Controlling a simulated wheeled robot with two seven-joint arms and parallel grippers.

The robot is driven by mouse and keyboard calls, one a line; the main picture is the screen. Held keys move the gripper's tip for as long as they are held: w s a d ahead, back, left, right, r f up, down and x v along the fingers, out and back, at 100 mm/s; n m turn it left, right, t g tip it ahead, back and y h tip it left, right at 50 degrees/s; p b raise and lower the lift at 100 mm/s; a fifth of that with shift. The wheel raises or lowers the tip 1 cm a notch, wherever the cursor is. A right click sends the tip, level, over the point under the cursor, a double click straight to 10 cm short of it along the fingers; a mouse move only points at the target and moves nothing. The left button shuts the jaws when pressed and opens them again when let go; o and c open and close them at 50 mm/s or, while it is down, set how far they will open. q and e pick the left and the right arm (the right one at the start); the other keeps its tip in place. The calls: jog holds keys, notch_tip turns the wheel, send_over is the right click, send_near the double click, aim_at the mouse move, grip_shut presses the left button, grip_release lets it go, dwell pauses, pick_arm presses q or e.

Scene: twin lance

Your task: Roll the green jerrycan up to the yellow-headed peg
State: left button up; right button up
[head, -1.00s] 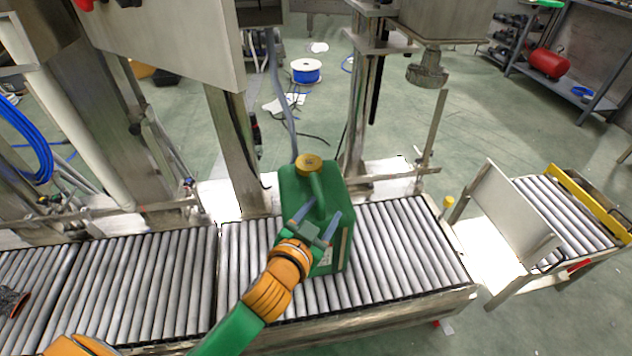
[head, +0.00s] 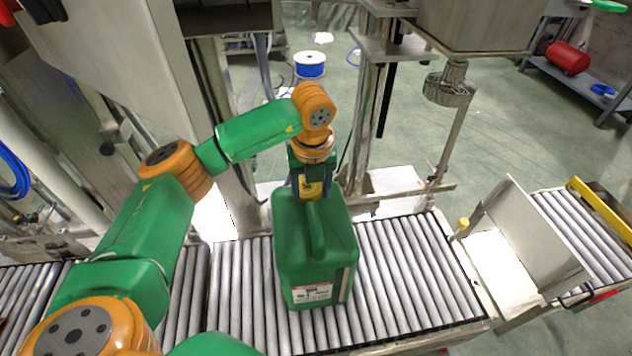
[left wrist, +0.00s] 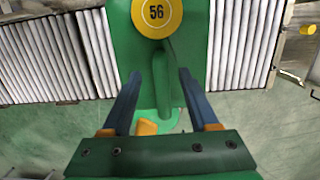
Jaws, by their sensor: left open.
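The green jerrycan (head: 330,240) stands upright on the roller conveyor, its label facing me. Its yellow cap (head: 311,188) is at the far end, partly covered by my left gripper (head: 308,190). The left wrist view shows the cap (left wrist: 157,14), marked 56, and the green handle running between the two open blue fingers of the left gripper (left wrist: 160,78). I cannot tell whether the fingers touch the can. The yellow-headed peg (head: 463,224) stands at the conveyor's right end, apart from the can; it also shows at the wrist view's right edge (left wrist: 307,30). My right gripper is out of view.
Bare rollers (head: 415,265) lie between the can and the peg. A upright metal plate (head: 515,235) and another roller section (head: 580,230) are beyond the peg. Metal posts and a rail (head: 400,192) stand along the conveyor's far side.

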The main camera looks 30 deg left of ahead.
aim_at(311, 202)
pick_arm(q)
jog(key=f, duration=0.6)
jog(key=shift+w+a+f, duration=0.15)
jog(key=shift+w, duration=0.1)
grip_shut()
dwell(1.0)
